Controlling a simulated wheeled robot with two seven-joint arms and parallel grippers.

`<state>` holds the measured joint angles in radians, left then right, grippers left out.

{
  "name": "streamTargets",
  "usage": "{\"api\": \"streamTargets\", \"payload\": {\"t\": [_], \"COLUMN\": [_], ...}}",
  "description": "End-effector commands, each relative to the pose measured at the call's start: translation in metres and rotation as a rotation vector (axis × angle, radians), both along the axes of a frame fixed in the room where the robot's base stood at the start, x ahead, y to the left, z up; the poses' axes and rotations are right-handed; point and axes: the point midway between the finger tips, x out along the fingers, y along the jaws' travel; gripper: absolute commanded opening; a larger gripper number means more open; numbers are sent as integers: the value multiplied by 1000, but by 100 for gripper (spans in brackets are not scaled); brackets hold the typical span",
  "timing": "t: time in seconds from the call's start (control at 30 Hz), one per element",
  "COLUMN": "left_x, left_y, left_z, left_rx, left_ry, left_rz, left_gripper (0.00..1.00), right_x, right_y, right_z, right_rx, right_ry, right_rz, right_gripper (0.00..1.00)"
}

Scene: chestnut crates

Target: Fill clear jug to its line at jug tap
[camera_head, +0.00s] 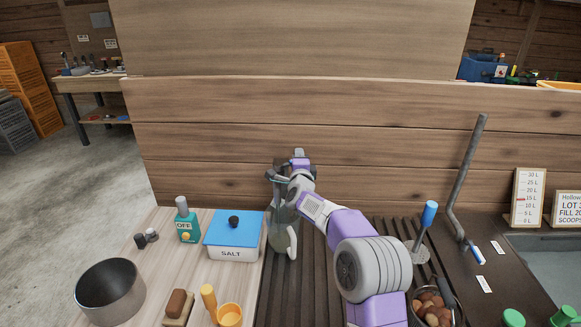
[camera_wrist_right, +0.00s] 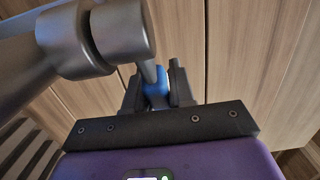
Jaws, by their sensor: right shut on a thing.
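The clear jug (camera_head: 283,240) stands on the dark slatted drainboard in the head view, partly behind my right arm. Its fill line and any water level are too small to make out. The grey metal jug tap (camera_head: 277,178) rises above and behind the jug. My right gripper (camera_head: 299,162) is at the top of this tap. In the right wrist view my right gripper (camera_wrist_right: 156,92) is shut on a blue tap handle (camera_wrist_right: 154,82), beside the thick grey tap body (camera_wrist_right: 118,30). My left gripper is out of view.
To the right stand a blue-handled lever (camera_head: 428,215), a bent grey pipe (camera_head: 466,170) and a chestnut bowl (camera_head: 457,306).

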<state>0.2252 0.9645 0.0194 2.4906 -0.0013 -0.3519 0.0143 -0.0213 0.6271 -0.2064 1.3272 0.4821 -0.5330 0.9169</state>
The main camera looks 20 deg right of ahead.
Motion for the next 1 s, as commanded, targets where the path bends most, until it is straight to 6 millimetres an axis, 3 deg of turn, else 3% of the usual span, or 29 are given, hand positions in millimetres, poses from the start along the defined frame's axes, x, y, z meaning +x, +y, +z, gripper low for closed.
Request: {"api": "streamTargets", "payload": {"t": [0.3, 0.33, 0.47, 0.77, 1.0], "left_x": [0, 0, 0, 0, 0], "left_y": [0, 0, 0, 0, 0], "left_z": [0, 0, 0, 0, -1], "left_rx": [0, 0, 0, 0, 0], "left_ry": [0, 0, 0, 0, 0], "left_rz": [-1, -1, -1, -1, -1], "left_gripper": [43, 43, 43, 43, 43], "right_x": [-1, -1, 0, -1, -18], "right_y": [0, 0, 0, 0, 7], "right_z": [1, 1, 1, 0, 1], "right_rx": [-2, -2, -1, -1, -1], "right_ry": [1, 1, 2, 2, 1], "right_rz": [3, 4, 4, 3, 3], "right_gripper": [0, 25, 45, 45, 45]}}
